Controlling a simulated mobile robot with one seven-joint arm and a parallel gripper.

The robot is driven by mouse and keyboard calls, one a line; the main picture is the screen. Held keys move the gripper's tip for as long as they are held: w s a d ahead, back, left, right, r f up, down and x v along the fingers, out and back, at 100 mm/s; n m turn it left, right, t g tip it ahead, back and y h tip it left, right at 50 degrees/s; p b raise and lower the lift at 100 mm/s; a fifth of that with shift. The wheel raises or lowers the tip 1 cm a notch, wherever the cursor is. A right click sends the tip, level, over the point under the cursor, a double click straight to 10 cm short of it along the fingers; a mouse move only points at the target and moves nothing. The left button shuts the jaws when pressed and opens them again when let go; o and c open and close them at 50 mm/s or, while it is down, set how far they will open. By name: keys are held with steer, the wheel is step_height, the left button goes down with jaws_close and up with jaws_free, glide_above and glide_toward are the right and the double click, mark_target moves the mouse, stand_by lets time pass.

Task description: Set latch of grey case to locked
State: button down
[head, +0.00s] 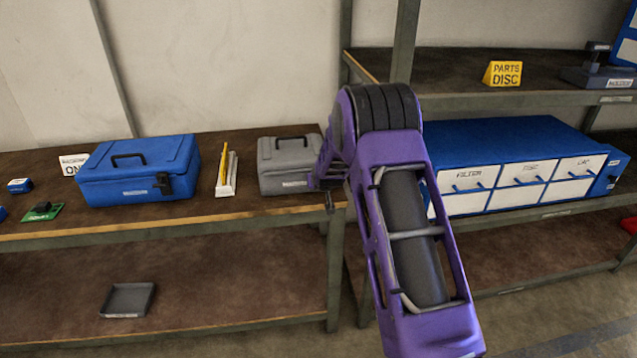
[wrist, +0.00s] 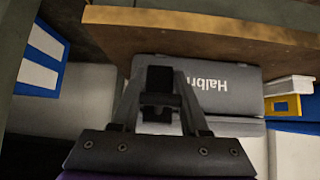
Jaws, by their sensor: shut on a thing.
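The grey case (head: 282,168) stands on the workbench at its right end, with its lid down and its handle on top. In the wrist view the case front (wrist: 225,85) shows upside-down white lettering. Its black latch (wrist: 160,78) is on that front. My gripper (wrist: 160,92) is shut on the latch, one finger on each side. In the head view my purple arm hides the right part of the case, the latch and most of my gripper. I cannot tell which position the latch is in.
A blue case (head: 125,180) with a black latch stands to the left on the bench. A white holder with a yellow stick (head: 226,175) lies between the cases. A blue drawer cabinet (head: 510,150) stands on the right shelf. A dark tray (head: 128,300) lies on the lower shelf.

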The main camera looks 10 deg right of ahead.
steer(key=shift+w+r+g+p, duration=0.25)
steer(key=shift+g+p, duration=0.25)
steer(key=shift+g, duration=0.25)
steer(key=shift+w+r+g+p, duration=0.25)
steer(key=shift+g+p, duration=0.2)
steer(key=shift+g, duration=0.3)
steer(key=shift+s, duration=0.1)
steer(key=shift+c, duration=2)
jaws_free()
steer(key=shift+r, duration=0.1)
steer(key=v, duration=1.7)
steer(key=shift+r, duration=0.2)
